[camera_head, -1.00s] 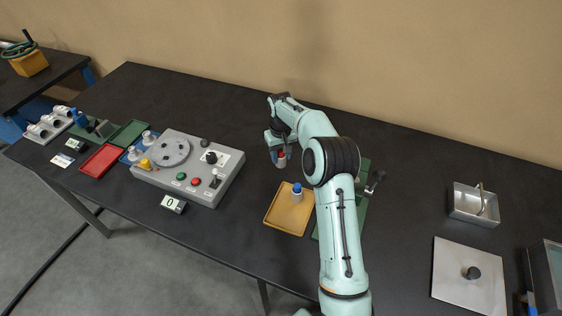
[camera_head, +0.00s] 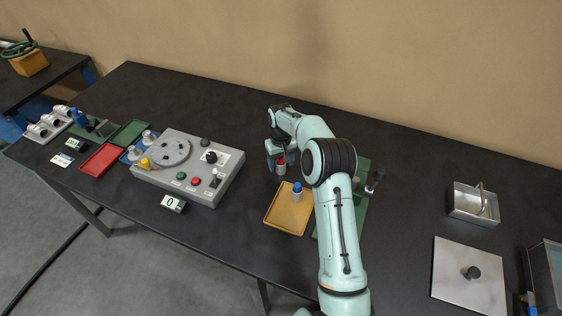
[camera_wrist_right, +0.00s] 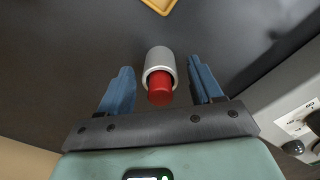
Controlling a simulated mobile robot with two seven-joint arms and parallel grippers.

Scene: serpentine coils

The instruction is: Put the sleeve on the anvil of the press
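A pale grey cylinder with a red top (camera_head: 281,168), which looks like a sleeve with a red plug, stands on the dark table. It also shows in the right wrist view (camera_wrist_right: 159,62), upright between the fingers. My right gripper (camera_head: 280,158) is lowered around it. In the wrist view its blue fingers (camera_wrist_right: 162,82) are apart, with a gap on each side of the cylinder. The press appears to be the green-based device (camera_head: 361,205) with a dark-knobbed lever (camera_head: 374,181). My right arm covers much of it, and I cannot make out the anvil. My left gripper is out of view.
A tan tray (camera_head: 273,219) holds a similar cylinder with a blue top (camera_head: 297,191), close to my right gripper. A grey control box (camera_head: 205,190) stands to the left. A metal bin (camera_head: 464,205) and flat plate (camera_head: 452,283) lie right. The table behind is clear.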

